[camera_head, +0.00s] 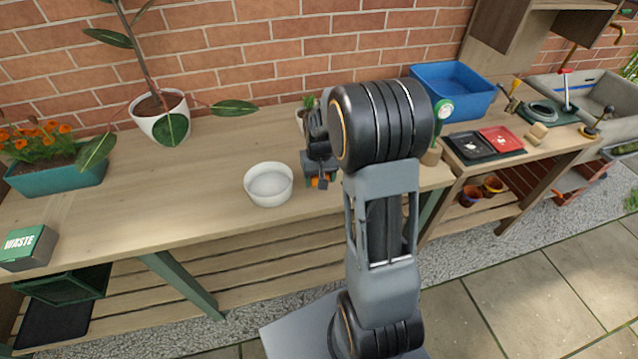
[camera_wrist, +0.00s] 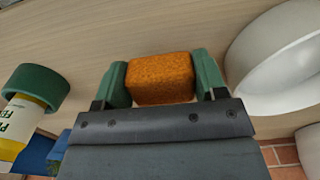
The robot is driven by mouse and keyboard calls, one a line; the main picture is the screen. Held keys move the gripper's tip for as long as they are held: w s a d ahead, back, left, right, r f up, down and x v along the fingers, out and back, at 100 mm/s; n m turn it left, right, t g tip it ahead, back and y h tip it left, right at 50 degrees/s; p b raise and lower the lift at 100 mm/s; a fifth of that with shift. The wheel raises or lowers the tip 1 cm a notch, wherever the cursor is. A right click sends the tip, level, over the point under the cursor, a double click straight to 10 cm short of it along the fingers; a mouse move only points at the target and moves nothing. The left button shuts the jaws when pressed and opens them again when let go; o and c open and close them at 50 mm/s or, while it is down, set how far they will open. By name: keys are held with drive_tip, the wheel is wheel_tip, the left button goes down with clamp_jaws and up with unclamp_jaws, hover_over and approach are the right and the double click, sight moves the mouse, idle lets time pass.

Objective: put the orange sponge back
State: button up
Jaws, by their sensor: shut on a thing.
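The orange sponge (camera_wrist: 160,79) is a small rough block between the two green fingers of my gripper (camera_wrist: 162,82) in the wrist view. Both fingers touch its sides, so my gripper is shut on it. In the head view only a small orange part of the sponge (camera_head: 318,183) shows below my gripper (camera_head: 320,180), just right of the white bowl (camera_head: 268,196). My arm hides much of the gripper there. The wrist view shows wooden bench top beyond the sponge. I cannot tell whether the sponge touches the bench.
The white bowl's rim (camera_wrist: 243,80) is close on the right in the wrist view. A bottle with a green cap (camera_wrist: 36,84) is at the left. A blue tub (camera_head: 452,88), black and red trays (camera_head: 502,139) and a waste box (camera_head: 28,246) stand farther off. The bench's left-middle is clear.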

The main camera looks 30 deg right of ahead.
drive_tip(key=shift+f, duration=1.4)
drive_tip(key=shift+a, duration=0.1)
drive_tip(key=shift+f, duration=0.2)
drive_tip(key=o, duration=1)
drive_tip(key=shift+o, duration=0.2)
drive_tip(key=shift+r, duration=0.1)
